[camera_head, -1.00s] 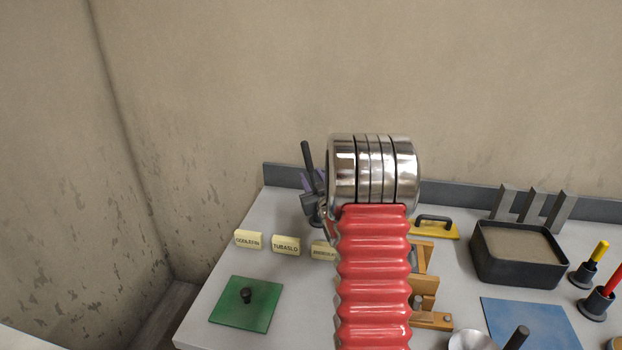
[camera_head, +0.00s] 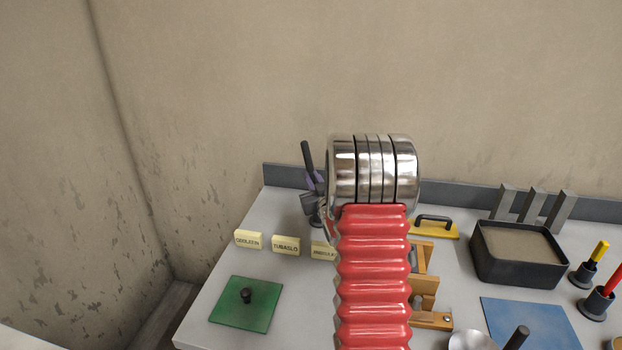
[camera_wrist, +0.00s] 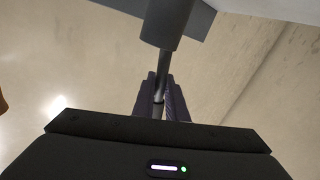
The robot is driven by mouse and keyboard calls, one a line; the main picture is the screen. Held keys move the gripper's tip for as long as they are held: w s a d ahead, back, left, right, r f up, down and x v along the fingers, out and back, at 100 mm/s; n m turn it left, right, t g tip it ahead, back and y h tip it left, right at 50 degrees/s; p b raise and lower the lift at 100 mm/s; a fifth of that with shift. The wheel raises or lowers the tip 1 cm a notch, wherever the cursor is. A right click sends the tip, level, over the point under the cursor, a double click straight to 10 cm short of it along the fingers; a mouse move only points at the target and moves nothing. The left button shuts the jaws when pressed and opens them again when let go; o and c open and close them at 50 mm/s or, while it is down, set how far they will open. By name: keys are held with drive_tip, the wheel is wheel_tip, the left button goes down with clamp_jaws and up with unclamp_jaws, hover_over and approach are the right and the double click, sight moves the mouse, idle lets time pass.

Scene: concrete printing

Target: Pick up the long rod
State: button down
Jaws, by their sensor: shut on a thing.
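The long rod (camera_head: 307,155) stands dark and slightly tilted near the back left of the table. My gripper (camera_head: 313,183), dark with purplish fingers, is at its middle, partly hidden behind my arm. In the wrist view my gripper (camera_wrist: 160,98) is shut on the rod's thin grey shaft (camera_wrist: 163,65). A thicker dark cylinder (camera_wrist: 168,22) joins the shaft at the top of that view; I cannot tell if it is part of the rod or a holder. In the head view, a dark holder-like base shows below the gripper. I cannot tell whether the rod is clear of it.
Cream label blocks (camera_head: 286,245) stand in front of the rod. A green plate with a knob (camera_head: 246,303) lies at the front left. Right of my arm are a yellow trowel (camera_head: 440,232), wooden pieces (camera_head: 424,290), a black sand tray (camera_head: 490,270) and a blue mat (camera_head: 530,322). A wall stands behind.

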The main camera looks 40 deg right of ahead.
drive_tip(key=shift+r, duration=0.2)
wheel_tip(320, 180, up, 18)
idle(0.6)
drive_tip(key=shift+f, duration=0.15)
idle(0.4)
